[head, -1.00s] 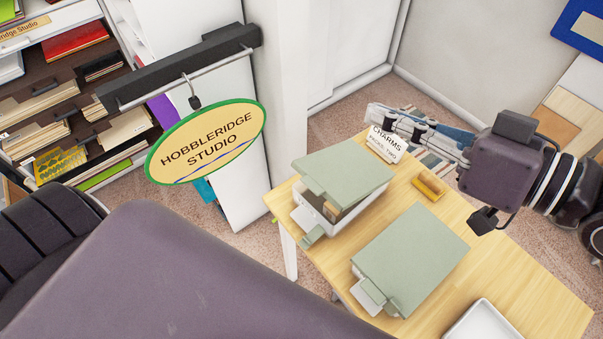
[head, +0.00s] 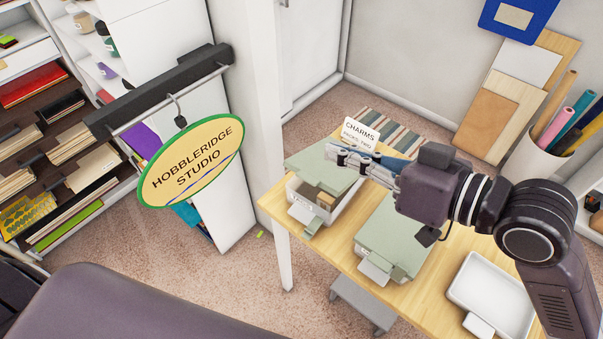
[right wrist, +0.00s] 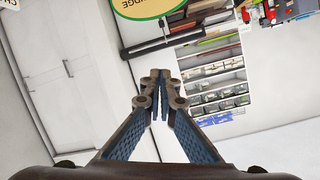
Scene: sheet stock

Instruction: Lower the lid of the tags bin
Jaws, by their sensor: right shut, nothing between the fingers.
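Two white bins with grey-green lids stand on the wooden table. The back-left bin (head: 345,210) has its lid (head: 312,163) up at a slant, and small brown items show inside. The nearer bin's lid (head: 385,240) lies down flat. I cannot read the bin labels, so I cannot tell which one is the tags bin. My right gripper (head: 334,151) is shut and empty, its fingertips near the raised lid in the head view; whether they touch it I cannot tell. The fingers also show closed together in the right wrist view (right wrist: 160,82). My left gripper is out of view.
A "CHARMS" card (head: 360,133) stands behind the bins. A white tray (head: 530,310) lies at the table's right. A hanging "Hobbleridge Studio" sign (head: 192,160) is left of the table. A pot of rolls (head: 535,170) and boards (head: 500,105) stand at the back right.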

